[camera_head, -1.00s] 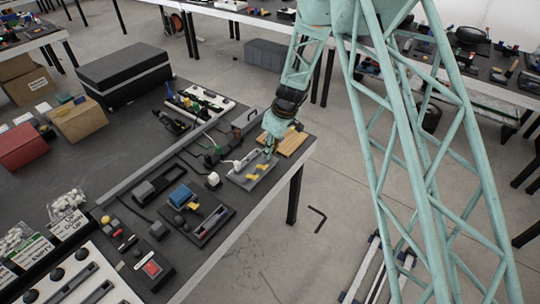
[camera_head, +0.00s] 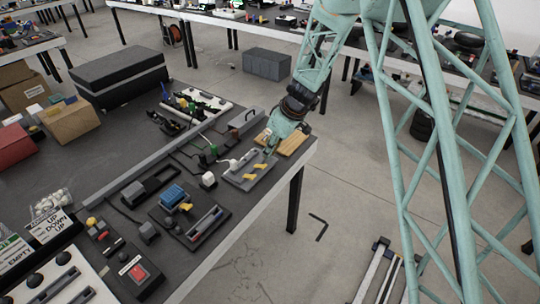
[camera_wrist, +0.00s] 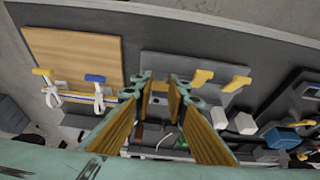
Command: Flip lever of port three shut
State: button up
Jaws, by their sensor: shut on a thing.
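A grey port plate (camera_head: 236,182) lies near the right end of the dark bench and carries several yellow levers. Two of them show free of my gripper: one yellow lever (camera_wrist: 202,77) and another yellow lever (camera_wrist: 237,83), both right of the fingers in the wrist view. My gripper (camera_wrist: 161,83) is over the plate's far end, with its fingers around a small yellow piece, which looks like a third lever (camera_wrist: 160,87). It is shut on this piece. The fingers hide most of it, so its exact angle cannot be told. In the head view my gripper (camera_head: 270,148) hides this lever.
A wooden board (camera_head: 293,143) with blue and yellow clips stands close beside the plate. White plugs (camera_head: 208,180), a blue block (camera_head: 173,193) and a dark slotted plate (camera_head: 205,224) lie on the other side.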

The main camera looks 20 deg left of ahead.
jog(key=shift+d+f+y+b, duration=0.25)
jog(key=shift+y+b, duration=0.45)
jog(key=shift+b, duration=1.7)
jog(key=shift+s+d+f+t+y+b, duration=0.1)
jog(key=shift+d+t+y+b, duration=0.15)
jog(key=shift+t+y+b, duration=0.6)
jog(key=shift+s+d+f+g+y+b, duration=0.1)
jog(key=shift+d+f+g+y+b, duration=0.15)
jog(key=shift+y+b, duration=0.2)
jog(key=shift+d+f+y, duration=0.1)
jog(key=shift+f+y, duration=0.1)
jog(key=shift+y, duration=0.2)
jog(key=shift+s+d+f+t+y, duration=0.15)
jog(key=shift+f+t+y, duration=0.25)
jog(key=shift+y, duration=0.4)
jog(key=o, duration=0.9)
jog(key=shift+d+r, duration=0.1)
jog(key=shift+r, duration=0.05)
jog(key=shift+v, duration=5.85)
